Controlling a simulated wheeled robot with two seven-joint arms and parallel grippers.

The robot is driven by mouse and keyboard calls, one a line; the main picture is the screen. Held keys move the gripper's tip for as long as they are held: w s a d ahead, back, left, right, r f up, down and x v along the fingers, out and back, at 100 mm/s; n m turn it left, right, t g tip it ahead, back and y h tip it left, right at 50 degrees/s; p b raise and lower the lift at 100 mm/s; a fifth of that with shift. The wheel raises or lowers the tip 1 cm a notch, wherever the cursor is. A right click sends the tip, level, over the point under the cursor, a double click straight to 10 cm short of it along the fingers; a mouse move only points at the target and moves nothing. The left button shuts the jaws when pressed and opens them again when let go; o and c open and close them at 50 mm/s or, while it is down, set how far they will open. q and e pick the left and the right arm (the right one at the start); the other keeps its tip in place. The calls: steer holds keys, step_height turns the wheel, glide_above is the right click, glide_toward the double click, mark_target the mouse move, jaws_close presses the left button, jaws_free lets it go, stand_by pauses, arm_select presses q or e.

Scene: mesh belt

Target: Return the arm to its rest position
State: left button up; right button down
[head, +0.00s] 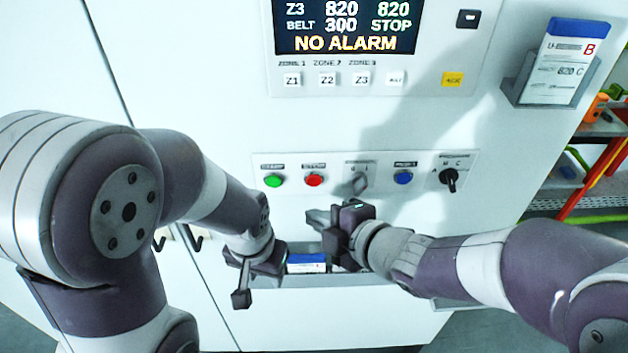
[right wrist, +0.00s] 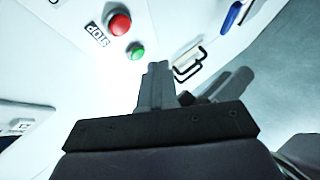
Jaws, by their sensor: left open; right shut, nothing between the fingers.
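My right arm (head: 470,270) comes in from the right and reaches across in front of the machine's button panel. My right gripper (head: 318,217) is shut and empty, just below the buttons, apart from them as far as I can tell. Its closed fingers (right wrist: 156,75) also show in the right wrist view, near the red and green buttons. My left arm (head: 205,185) comes in from the left. My left gripper (head: 241,282) is open and empty, lower and further left, in front of the machine's white front. The two grippers are close together, with a blue-topped card (head: 306,261) between them.
The panel carries a green button (head: 273,181), a red button (head: 313,180), a grey switch (head: 358,183), a blue button (head: 403,177) and a black knob (head: 449,178). The display (head: 345,27) reads NO ALARM. A card holder (head: 592,80) juts out at upper right. Shelving (head: 600,140) stands beyond it.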

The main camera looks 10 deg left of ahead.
steer(key=s+d+f+m+g+h+b, duration=0.1)
steer(key=s+d+f+m+g+h, duration=0.1)
steer(key=d+m, duration=0.6)
steer(key=s+d+f+m+g+h+b, duration=0.1)
steer(key=s+d+f+m+g+h, duration=0.1)
steer(key=d+f+m+h, duration=0.3)
steer(key=s+d+f+m+g+h+b, duration=0.1)
steer(key=d+f+m, duration=0.5)
steer(key=d+m, duration=0.6)
steer(key=s+d+h, duration=0.1)
steer(key=d+h, duration=0.1)
steer(key=d, duration=0.1)
steer(key=shift+s+f+g+h+b, duration=0.2)
steer(key=shift+s+g+h+b, duration=0.1)
steer(key=shift+s+g+h, duration=0.1)
steer(key=shift+a, duration=0.1)
